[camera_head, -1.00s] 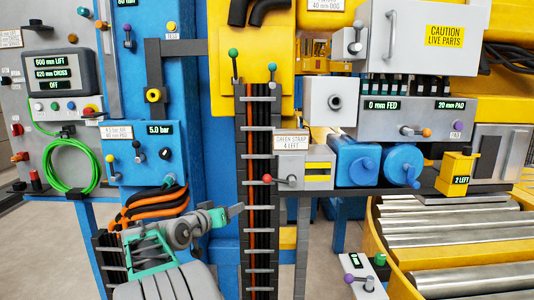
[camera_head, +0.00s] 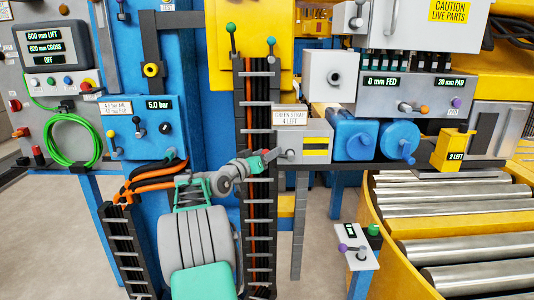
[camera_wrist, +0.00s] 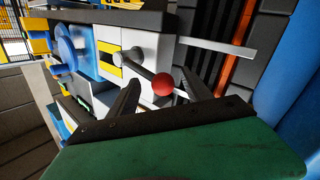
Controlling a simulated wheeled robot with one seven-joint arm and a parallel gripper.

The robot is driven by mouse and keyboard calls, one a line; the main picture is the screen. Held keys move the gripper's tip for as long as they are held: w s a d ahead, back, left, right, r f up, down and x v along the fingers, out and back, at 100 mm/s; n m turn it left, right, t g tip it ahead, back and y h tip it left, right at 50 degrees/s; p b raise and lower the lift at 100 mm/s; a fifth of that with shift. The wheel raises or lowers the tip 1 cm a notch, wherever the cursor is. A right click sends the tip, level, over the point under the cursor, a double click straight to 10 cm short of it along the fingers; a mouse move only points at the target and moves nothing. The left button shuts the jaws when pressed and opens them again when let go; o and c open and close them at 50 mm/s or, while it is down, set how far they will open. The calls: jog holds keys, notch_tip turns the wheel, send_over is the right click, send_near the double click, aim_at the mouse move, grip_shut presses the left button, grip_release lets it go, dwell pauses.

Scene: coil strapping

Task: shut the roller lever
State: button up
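A lever with a red ball knob (camera_wrist: 162,84) sticks out from a pivot on the light grey box (camera_head: 286,140) labelled GREEN STRAP; no label on the lever itself is readable. In the head view the lever points left from the box, partly hidden by my gripper (camera_head: 262,157). In the wrist view my gripper (camera_wrist: 164,80) is open, with a dark finger on each side of the red knob. The knob appears between the fingertips; I cannot tell whether either finger touches it.
A black cable ladder (camera_head: 258,200) runs upright just behind my gripper. Blue cylinders (camera_head: 353,136) sit right of the box. Two green-knobbed levers (camera_head: 232,38) stand above. A roller conveyor (camera_head: 430,210) and a small pedestal with a purple-knobbed lever (camera_head: 356,250) are at lower right.

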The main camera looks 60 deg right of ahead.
jog(key=shift+f, duration=0.1)
jog(key=c, duration=1.2)
jog(key=shift+w+f, duration=0.1)
